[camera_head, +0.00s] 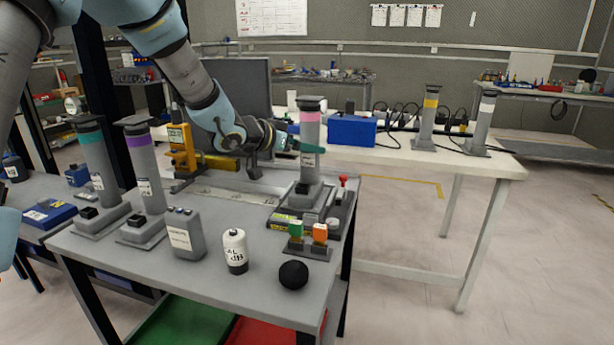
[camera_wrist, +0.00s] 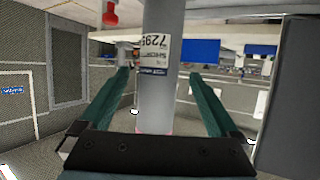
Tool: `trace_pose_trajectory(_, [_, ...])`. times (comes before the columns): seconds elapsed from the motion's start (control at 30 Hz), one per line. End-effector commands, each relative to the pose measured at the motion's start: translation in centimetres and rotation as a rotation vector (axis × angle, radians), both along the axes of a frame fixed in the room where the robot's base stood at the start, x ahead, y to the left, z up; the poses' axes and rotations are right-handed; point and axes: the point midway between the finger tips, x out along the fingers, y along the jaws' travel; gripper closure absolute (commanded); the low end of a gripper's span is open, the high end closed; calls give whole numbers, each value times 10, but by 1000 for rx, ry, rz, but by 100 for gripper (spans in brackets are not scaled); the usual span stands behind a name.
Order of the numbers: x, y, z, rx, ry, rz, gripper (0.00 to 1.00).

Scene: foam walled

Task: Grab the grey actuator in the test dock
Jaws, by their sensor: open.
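The grey actuator (camera_head: 310,148) is an upright grey cylinder with a pink band and a dark top cap. It stands in the test dock (camera_head: 302,212), a dark base at the table's right rear. My gripper (camera_head: 305,147) reaches it from the left, near the band. In the wrist view, the actuator (camera_wrist: 158,75), with a white label, stands between the two open green fingers of my gripper (camera_wrist: 160,85). Gaps show on both sides of it, so the fingers look apart from it. The pink band shows at the palm edge.
Two similar grey cylinders with a teal band (camera_head: 97,160) and a purple band (camera_head: 147,175) stand at left. A white bench (camera_head: 450,160) is behind.

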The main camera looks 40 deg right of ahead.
Motion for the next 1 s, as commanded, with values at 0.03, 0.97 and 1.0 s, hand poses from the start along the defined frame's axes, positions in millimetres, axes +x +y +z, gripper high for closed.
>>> trace_pose_trajectory(0.03, [0, -2, -1, 0, 0, 0, 3])
trace_pose_trajectory(0.97, [4, -49, -23, 1, -1, 3, 29])
trace_pose_trajectory(1.0, [4, -49, -23, 1, -1, 3, 34])
